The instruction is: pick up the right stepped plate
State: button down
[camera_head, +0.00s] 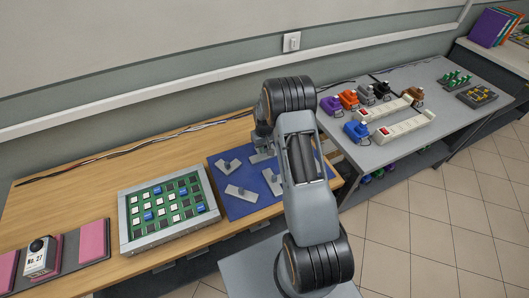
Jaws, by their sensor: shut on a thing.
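Several grey stepped plates with raised knobs lie on a blue mat (212,165). One plate (228,166) is at the mat's upper left, one (241,193) lies at its front, and another (272,182) is to the right of that, close to my arm. My gripper (262,150) is small in the view and partly hidden by my own arm, over the back of the mat. It is shut on a grey stepped plate (262,158). The fingertips and the right part of the mat are largely hidden by my arm.
A framed green board (126,222) with chips stands left of the mat. A box labelled No. 27 (38,255) and pink pads (94,240) are further left. The grey table at right holds white power strips (402,129) and coloured plugs (357,130). Cables run along the wall.

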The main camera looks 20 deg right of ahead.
jog(key=shift+r, duration=0.1)
jog(key=shift+w+r+b, duration=0.1)
jog(key=shift+r+b, duration=0.2)
jog(key=shift+r, duration=0.05)
notch_tip(320, 180, up, 3)
jog(key=shift+a+f+b, duration=0.15)
jog(key=shift+b, duration=0.4)
jog(key=s+a+r+b, duration=0.2)
jog(key=s+a+r, duration=0.5)
jog(key=s+r, duration=0.2)
jog(key=s, duration=0.2)
jog(key=shift+s+a+r+b, duration=0.25)
jog(key=shift+s+a+b, duration=0.1)
jog(key=shift+b, duration=0.05)
jog(key=shift+f, duration=0.1)
